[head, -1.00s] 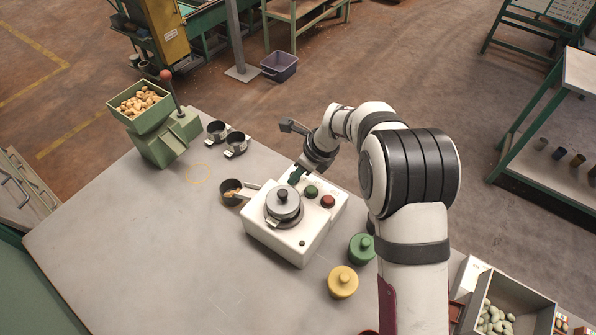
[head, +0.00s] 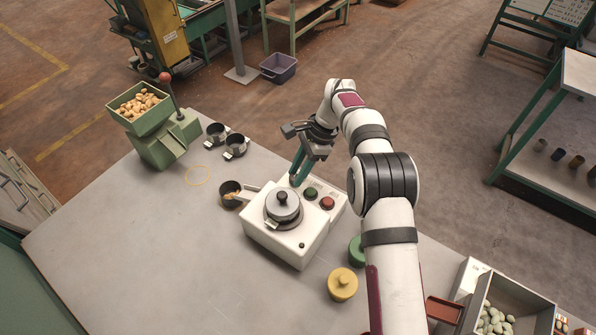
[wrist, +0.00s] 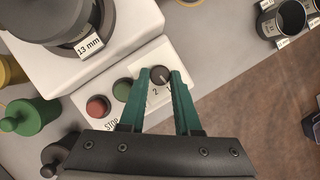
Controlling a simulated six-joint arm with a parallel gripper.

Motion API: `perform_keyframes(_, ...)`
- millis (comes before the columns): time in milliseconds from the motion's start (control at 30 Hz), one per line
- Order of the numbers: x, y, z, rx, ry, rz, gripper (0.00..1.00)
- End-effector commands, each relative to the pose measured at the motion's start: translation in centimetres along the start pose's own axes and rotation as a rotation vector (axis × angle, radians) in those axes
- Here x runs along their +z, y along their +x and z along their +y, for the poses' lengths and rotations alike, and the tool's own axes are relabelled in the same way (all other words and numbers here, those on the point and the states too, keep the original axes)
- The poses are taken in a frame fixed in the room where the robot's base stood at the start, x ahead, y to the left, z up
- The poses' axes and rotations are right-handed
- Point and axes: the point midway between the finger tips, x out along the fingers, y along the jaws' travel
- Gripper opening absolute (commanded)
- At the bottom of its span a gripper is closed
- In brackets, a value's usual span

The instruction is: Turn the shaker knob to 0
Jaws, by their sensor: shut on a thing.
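The white shaker (head: 287,238) stands on the grey table with a round metal container (head: 283,206) on top, labelled 13 mm in the wrist view. Its control panel carries a green button (wrist: 122,89), a red button (wrist: 98,107) and a dark round knob (wrist: 159,73) with a light pointer line. Printed digits, 2 and 1, show beside the knob; the exact setting is hard to read. My gripper (wrist: 160,78) has its green fingers on either side of the knob, shut on it. In the head view my gripper (head: 295,180) reaches down at the panel's back corner and hides the knob.
Close by are a dark cup (head: 230,194) with nuts at the shaker's left, two metal cups behind, and yellow (head: 342,283) and green (head: 357,250) knobbed pieces in front. A green hopper of nuts (head: 140,105) stands far left.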

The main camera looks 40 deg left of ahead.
Motion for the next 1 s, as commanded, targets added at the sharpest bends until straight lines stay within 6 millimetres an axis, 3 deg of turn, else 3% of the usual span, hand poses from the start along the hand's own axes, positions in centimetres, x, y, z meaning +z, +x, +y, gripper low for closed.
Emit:
perform_keyframes(400, -0.06, 0.07, -0.27, 0.110, -0.265, 0.003, 0.00)
perform_keyframes(1000, 0.00, 0.05, -0.31, 0.148, -0.355, 0.002, 0.00)
